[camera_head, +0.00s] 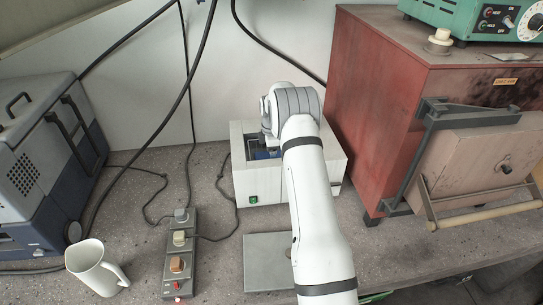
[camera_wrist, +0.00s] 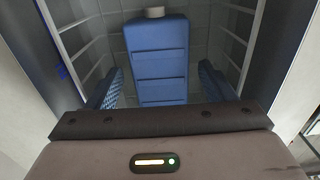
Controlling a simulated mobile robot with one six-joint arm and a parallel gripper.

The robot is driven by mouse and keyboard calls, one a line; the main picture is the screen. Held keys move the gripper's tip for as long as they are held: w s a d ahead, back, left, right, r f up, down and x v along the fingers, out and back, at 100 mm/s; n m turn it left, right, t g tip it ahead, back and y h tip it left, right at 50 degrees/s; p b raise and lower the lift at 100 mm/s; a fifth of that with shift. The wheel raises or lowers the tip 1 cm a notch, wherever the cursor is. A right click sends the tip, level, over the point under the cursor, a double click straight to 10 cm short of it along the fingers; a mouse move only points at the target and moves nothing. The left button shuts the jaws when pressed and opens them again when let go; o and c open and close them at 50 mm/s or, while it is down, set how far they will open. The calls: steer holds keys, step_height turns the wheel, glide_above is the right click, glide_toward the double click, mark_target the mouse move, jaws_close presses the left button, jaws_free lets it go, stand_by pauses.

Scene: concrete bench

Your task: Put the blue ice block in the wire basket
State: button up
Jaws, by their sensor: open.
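The blue ice block (camera_wrist: 157,55), with a pale cap at its far end, shows in the wrist view inside the wire basket (camera_wrist: 235,32), whose white bars run along both sides. My gripper (camera_wrist: 160,72) is open, with a blue-padded finger on each side of the block. Gaps show between the fingers and the block. I cannot tell whether the block rests on the basket floor. In the head view my arm reaches over the white box (camera_head: 288,188) with an open top, and my wrist hides most of its inside.
A red cabinet (camera_head: 375,110) stands close on the right of the white box. A power strip (camera_head: 180,258) and a white mug (camera_head: 96,268) are at the front left. A grey plate (camera_head: 268,262) lies in front of the box. Cables hang at the left.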

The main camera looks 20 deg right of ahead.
step_height(320, 180, up, 11)
steer(key=b, duration=0.1)
steer(key=s+a+r+m, duration=0.45)
steer(key=s+r, duration=0.35)
steer(key=r, duration=0.2)
steer(key=s+a+r+m+t, duration=0.1)
steer(key=s+a+r+m, duration=0.15)
steer(key=s, duration=0.45)
steer(key=s+a+r+m, duration=0.2)
steer(key=s+a, duration=0.1)
steer(key=s, duration=0.4)
steer(key=s+a+r+m+t, duration=0.1)
steer(key=s+a+r+m, duration=0.1)
steer(key=s, duration=0.5)
steer(key=s+a+f+m, duration=0.1)
steer(key=s+f+m, duration=0.1)
steer(key=s, duration=0.5)
steer(key=s+a+f+m+t, duration=0.1)
steer(key=s+f+m, duration=0.1)
steer(key=s, duration=0.4)
steer(key=shift+s+a+m, duration=0.2)
steer(key=shift+s+m, duration=0.15)
steer(key=shift+m, duration=0.05)
steer(key=shift+c, duration=0.2)
